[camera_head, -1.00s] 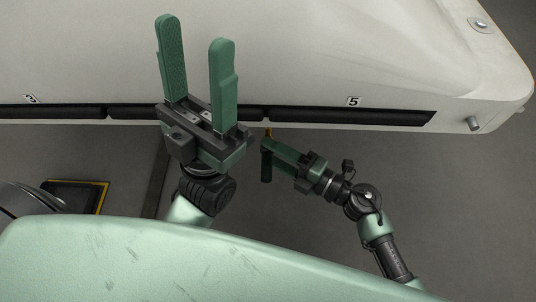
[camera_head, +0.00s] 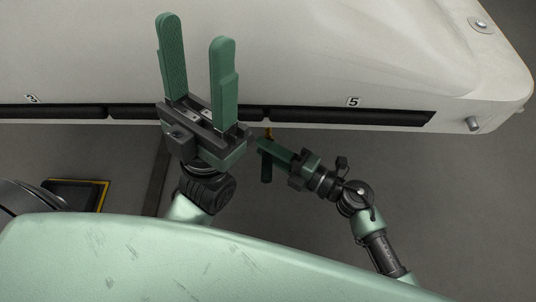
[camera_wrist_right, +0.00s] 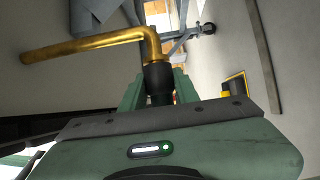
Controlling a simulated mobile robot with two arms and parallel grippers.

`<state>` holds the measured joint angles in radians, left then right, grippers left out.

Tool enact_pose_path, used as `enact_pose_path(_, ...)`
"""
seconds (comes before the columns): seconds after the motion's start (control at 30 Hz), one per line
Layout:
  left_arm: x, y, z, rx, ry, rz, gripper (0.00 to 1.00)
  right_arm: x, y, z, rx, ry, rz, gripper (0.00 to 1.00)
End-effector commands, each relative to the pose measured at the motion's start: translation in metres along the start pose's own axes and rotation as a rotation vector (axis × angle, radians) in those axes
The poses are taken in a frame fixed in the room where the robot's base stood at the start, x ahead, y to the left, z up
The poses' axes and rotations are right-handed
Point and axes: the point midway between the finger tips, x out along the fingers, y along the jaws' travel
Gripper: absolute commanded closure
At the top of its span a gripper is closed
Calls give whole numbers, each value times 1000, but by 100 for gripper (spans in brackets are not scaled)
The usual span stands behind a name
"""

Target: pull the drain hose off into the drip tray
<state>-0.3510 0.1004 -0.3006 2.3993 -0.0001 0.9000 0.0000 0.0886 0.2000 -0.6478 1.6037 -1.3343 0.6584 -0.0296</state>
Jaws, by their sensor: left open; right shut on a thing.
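My right gripper (camera_head: 262,147) is shut on the drain hose (camera_head: 266,171), a short black tube hanging below its fingers beside the duct's lower edge. In the right wrist view the hose (camera_wrist_right: 158,85) stands between the green fingers, its black end at the mouth of a bent brass pipe (camera_wrist_right: 95,46). I cannot tell whether it still sits on the pipe. A dark, yellow-edged thing on the floor at the left (camera_head: 101,198) looks like the drip tray. My left gripper (camera_head: 195,30) is open and empty in front of the white duct.
The white duct body (camera_head: 300,50) spans the top, with black strips (camera_head: 350,115) along its lower edge and a "5" label (camera_head: 354,101). A metal stub (camera_head: 473,124) sticks out at its right. The grey floor (camera_head: 470,210) is clear at the right.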

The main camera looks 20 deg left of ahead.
Motion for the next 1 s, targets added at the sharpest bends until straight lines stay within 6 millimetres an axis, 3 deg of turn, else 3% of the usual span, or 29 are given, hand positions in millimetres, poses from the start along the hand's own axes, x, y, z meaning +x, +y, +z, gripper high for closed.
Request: enact_pose_path(1.0,16,0,-4,1,1,0,45,-22,0,-36,1,2,-2,100)
